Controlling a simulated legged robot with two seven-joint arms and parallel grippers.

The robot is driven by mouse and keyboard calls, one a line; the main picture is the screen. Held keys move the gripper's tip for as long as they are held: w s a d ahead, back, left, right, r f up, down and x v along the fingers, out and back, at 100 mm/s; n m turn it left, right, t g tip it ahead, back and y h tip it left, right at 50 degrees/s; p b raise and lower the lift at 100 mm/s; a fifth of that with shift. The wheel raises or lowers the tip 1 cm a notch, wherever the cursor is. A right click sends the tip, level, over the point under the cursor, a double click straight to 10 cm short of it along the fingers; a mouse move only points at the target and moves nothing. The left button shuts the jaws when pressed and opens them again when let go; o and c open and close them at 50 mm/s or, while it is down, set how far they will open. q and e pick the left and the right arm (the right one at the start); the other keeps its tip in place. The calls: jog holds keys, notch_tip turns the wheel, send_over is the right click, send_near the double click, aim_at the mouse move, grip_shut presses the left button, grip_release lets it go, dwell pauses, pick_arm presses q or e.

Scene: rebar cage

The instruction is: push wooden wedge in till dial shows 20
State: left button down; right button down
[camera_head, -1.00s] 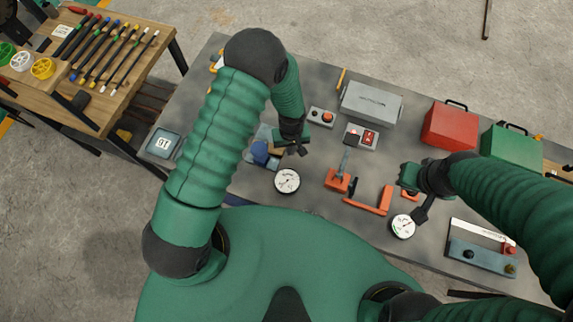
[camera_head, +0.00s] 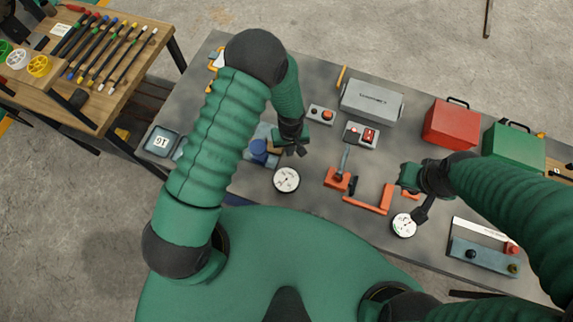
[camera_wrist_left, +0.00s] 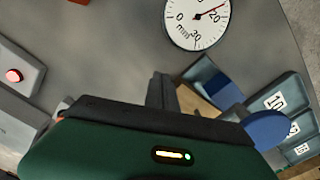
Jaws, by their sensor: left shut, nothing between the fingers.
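The tan wooden wedge (camera_wrist_left: 198,102) shows in part in the left wrist view, between my left gripper's fingers and a blue rounded part (camera_wrist_left: 268,130). Its far end is hidden. My left gripper (camera_wrist_left: 163,92) is shut and empty, its fingertips close beside the wedge; I cannot tell if they touch. In the head view the left gripper (camera_head: 297,150) is just above the round white dial (camera_head: 286,180). In the wrist view the dial (camera_wrist_left: 197,20) has its needle pointing up and right, near the 20 mark. My right gripper (camera_head: 420,215) is by a second dial (camera_head: 404,225); its jaws are unclear.
An orange clamp (camera_head: 375,205) and an orange-based lever (camera_head: 340,178) stand right of the dial. Button boxes (camera_head: 321,114), a grey case (camera_head: 371,103) and a red box (camera_head: 450,123) line the back. Numbered tiles (camera_wrist_left: 275,101) lie beyond the blue part.

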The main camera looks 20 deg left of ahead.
pick_arm(q)
jog(key=shift+a, duration=1.15)
dwell(1.8)
jog(key=shift+w+d+f+b, duration=0.1)
jog(key=shift+w+d+b, duration=0.2)
jog(key=shift+d, duration=0.4)
jog(key=shift+w+d+b, duration=0.15)
jog(key=shift+w+d, duration=0.25)
jog(key=shift+d, duration=0.25)
jog(key=shift+w+d+b, duration=0.2)
jog(key=shift+w+d, duration=0.1)
jog(key=shift+d, duration=0.3)
jog(key=shift+w+d+b, duration=0.15)
jog(key=shift+w+d, duration=0.1)
jog(key=shift+d, duration=0.35)
jog(key=shift+w+d+b, duration=0.2)
jog(key=shift+w+d, duration=0.1)
jog(key=shift+d, duration=0.3)
jog(key=shift+w+r+p, duration=0.3)
jog(key=shift+w+r, duration=0.2)
jog(key=shift+r, duration=0.25)
jog(key=w+r, duration=0.1)
jog(key=r, duration=0.1)
jog(key=w+r+p, duration=0.1)
jog(key=w, duration=0.1)
jog(key=shift+r, duration=0.35)
